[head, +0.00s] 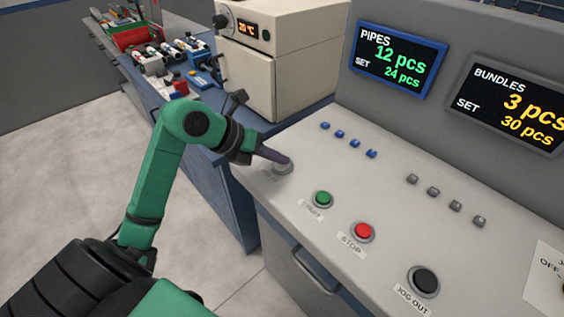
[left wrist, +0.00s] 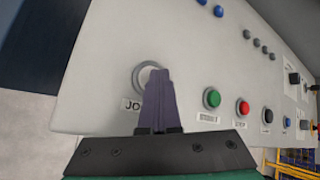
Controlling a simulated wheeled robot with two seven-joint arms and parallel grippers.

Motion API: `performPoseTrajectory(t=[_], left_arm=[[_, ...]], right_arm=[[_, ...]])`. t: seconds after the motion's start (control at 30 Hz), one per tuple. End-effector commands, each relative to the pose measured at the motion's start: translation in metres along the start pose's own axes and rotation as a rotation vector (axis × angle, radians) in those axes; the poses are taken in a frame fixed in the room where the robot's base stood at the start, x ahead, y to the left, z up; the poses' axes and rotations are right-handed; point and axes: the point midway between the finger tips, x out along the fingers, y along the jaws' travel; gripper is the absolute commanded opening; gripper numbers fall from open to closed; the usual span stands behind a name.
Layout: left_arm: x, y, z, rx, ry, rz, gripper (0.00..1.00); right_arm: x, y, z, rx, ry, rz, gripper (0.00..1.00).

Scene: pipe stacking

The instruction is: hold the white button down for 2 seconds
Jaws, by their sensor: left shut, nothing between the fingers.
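The white button (head: 283,168) sits in a pale ring near the left end of the sloped grey console (head: 300,190). My left gripper (head: 285,159) is shut and empty, with its dark fingertips at the button. In the left wrist view the closed fingers (left wrist: 157,72) overlap the button's ring (left wrist: 139,77) and hide most of its face. A label partly reading "JO" shows beside it. The fingertips look to be on or just over the button; I cannot tell how far it is pressed. My right gripper is not in view.
A green button (head: 323,199), a red button (head: 362,232) and a black button (head: 423,281) follow along the console's front. Small blue and grey buttons lie behind. Displays (head: 400,60) stand at the back. A beige oven-like box (head: 285,60) stands on the bench at left.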

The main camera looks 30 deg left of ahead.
Motion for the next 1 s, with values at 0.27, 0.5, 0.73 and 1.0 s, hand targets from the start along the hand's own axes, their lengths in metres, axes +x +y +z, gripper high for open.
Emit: performPoseTrajectory(t=[0.27, 0.5, 0.73, 1.0], left_arm=[[0.0, 0.0, -0.001, -0.001, 0.002, 0.001, 0.0], [0.0, 0.0, -0.001, -0.001, 0.002, 0.001, 0.0], [-0.005, -0.003, 0.003, 0.0, 0.002, 0.002, 0.0], [-0.011, -0.008, 0.008, 0.0, 0.001, 0.0, 0.0]], right_arm=[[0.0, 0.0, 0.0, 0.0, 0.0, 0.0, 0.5], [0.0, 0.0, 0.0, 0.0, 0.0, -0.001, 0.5], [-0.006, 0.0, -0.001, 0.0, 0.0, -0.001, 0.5], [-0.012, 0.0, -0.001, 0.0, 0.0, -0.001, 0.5]])
